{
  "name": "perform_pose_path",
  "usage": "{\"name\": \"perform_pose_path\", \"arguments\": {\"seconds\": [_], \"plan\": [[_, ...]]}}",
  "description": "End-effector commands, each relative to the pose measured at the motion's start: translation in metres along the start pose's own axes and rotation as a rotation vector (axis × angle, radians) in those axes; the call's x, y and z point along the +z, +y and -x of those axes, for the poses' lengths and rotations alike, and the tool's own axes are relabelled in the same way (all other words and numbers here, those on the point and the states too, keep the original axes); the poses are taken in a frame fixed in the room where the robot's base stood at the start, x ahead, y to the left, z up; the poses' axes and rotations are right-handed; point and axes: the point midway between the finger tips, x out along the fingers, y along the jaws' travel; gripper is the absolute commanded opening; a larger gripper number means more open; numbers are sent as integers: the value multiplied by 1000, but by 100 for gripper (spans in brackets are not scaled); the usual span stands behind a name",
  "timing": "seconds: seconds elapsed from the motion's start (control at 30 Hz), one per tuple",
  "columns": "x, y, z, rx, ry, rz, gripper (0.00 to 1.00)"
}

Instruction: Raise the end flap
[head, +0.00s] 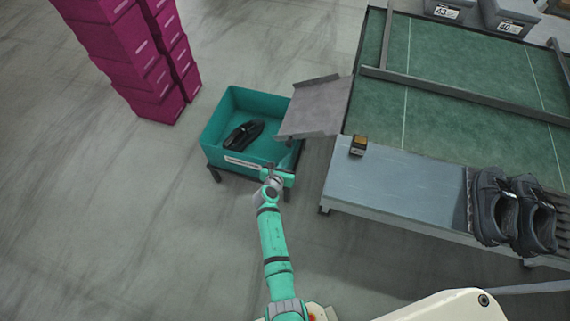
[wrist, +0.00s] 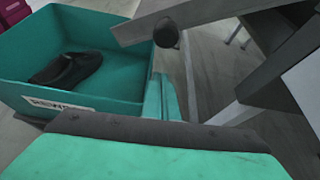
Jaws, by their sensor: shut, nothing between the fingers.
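The end flap (head: 315,106) is a grey plate at the left end of the green-topped line. It slopes down over the right edge of a teal bin. In the wrist view the flap (wrist: 200,12) crosses the top, with a dark round knob (wrist: 167,34) at its lower edge. My gripper (head: 268,168) is shut and empty, at the bin's near side, below and left of the flap in the head view. It looks apart from the flap. The fingertips are small and hard to make out there.
The teal bin (head: 222,120) holds a black shoe (head: 243,135) and stands on a dark stand. Magenta boxes (head: 150,75) are stacked at back left. Black shoes (head: 510,212) stand at right. Floor at left is clear.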

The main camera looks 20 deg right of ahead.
Motion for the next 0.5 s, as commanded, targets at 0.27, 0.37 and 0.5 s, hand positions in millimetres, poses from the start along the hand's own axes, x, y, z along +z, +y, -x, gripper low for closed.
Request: {"name": "perform_pose_path", "arguments": {"seconds": [0.27, 0.37, 0.5], "plan": [[24, 0, 5, 0, -2, -2, 0], [31, 0, 8, -1, -1, -2, 0], [37, 0, 10, 0, -1, -1, 0]]}}
